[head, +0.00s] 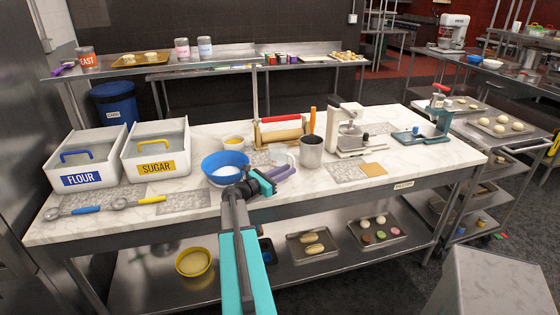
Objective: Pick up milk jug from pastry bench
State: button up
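A grey metal jug-like vessel (311,152) stands upright on the marble-topped pastry bench (425,158), right of the middle. My gripper (265,183) is over the bench's front part, in front and to the left of both vessels and apart from the metal one. Its teal and black end is small and seen from behind, so its opening is unclear.
A blue bowl (225,166) stands close left of my gripper. Flour (82,181) and sugar (156,169) bins stand farther left. A rolling pin rack (280,131) is behind, and a cream-coloured machine (345,130) stands right of the metal vessel. The bench's front right is mostly clear.

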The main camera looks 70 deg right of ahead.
jog(key=shift+x, duration=1.3)
jog(key=shift+p, duration=0.3)
jog(key=shift+p+x, duration=1.25)
jog(key=shift+x, duration=1.35)
jog(key=shift+f, duration=0.1)
grip_shut()
